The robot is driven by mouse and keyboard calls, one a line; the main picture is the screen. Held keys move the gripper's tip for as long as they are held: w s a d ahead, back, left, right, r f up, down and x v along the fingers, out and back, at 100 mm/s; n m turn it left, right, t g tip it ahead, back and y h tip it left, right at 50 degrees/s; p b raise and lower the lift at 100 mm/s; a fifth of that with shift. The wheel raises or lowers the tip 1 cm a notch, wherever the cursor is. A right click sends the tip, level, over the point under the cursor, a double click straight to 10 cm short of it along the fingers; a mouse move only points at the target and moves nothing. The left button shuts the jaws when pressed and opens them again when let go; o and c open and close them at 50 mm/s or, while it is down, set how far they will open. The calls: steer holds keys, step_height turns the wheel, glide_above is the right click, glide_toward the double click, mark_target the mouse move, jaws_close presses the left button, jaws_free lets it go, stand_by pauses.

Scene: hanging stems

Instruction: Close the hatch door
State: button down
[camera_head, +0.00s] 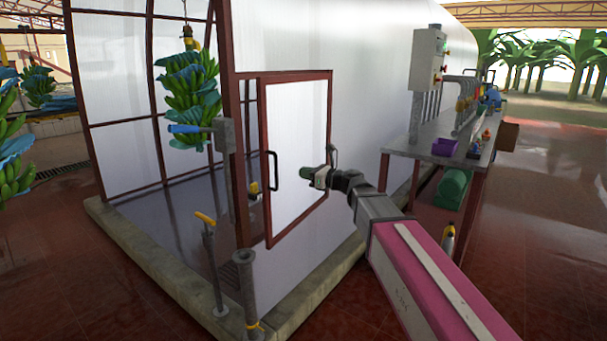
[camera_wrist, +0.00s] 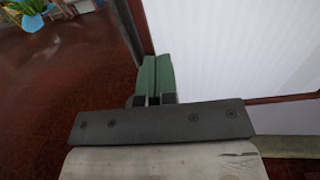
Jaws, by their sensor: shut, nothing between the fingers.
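The hatch door (camera_head: 296,135) is a white panel in a dark red frame with a black handle (camera_head: 272,171) near its left edge. It appears to stand ajar; a gap shows between its left edge and the red post. My gripper (camera_head: 306,173) is shut and empty, in front of the panel's right half in the head view. In the wrist view the green fingers (camera_wrist: 157,62) are together, close beside a dark red frame edge (camera_wrist: 130,30), with a white panel (camera_wrist: 225,45) on the right. Whether they touch it cannot be told.
A bench (camera_head: 400,148) with a purple bin (camera_head: 445,146) and a control box (camera_head: 428,58) stands at the right. A low concrete curb (camera_head: 318,285) runs under the wall. A grey post (camera_head: 246,290) stands before the door. Banana bunches (camera_head: 188,90) hang at left. Red floor is open at right.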

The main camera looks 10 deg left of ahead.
steer(key=x, duration=1.1)
steer(key=shift+w+a, duration=0.1)
